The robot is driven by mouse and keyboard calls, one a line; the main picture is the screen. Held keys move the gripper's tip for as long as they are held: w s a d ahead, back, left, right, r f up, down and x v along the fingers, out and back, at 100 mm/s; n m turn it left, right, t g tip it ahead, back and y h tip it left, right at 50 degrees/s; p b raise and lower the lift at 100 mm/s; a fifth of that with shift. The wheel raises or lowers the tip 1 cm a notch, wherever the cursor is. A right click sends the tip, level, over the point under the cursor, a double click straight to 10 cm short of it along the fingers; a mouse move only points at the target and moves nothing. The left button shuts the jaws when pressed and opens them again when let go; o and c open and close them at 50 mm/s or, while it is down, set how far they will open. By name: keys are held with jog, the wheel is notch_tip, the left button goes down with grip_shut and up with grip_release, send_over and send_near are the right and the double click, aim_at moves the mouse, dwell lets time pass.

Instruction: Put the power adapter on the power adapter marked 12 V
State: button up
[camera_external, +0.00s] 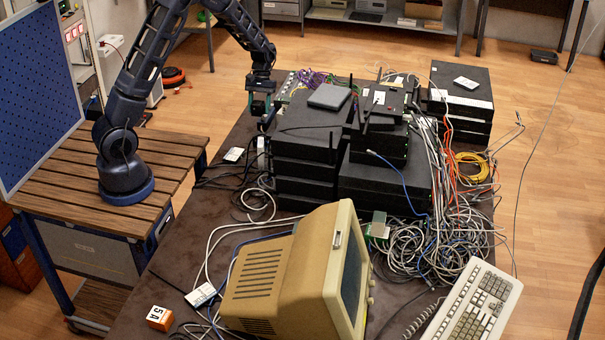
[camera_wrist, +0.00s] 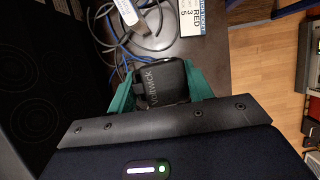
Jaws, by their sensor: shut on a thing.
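My gripper (camera_external: 259,106) hangs at the left edge of the equipment table, beside the stack of black boxes. In the wrist view its two teal fingers (camera_wrist: 160,86) are shut on a black power adapter (camera_wrist: 158,82) with light lettering on its face. The held adapter sits over the dark table top. It is hard to make out in the external view. I cannot make out any adapter marked 12 V in either view.
Black boxes (camera_external: 305,150) are stacked right of my gripper. A beige monitor (camera_external: 265,283), an orange block (camera_external: 159,318) marked 5 A and a keyboard (camera_external: 473,305) stand nearer.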

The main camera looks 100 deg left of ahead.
aim_at(261, 135)
jog(key=shift+f, duration=4.6)
jog(key=shift+f, duration=0.15)
jog(key=o, duration=1.1)
jog(key=shift+c, duration=0.2)
jog(key=v, duration=1.2)
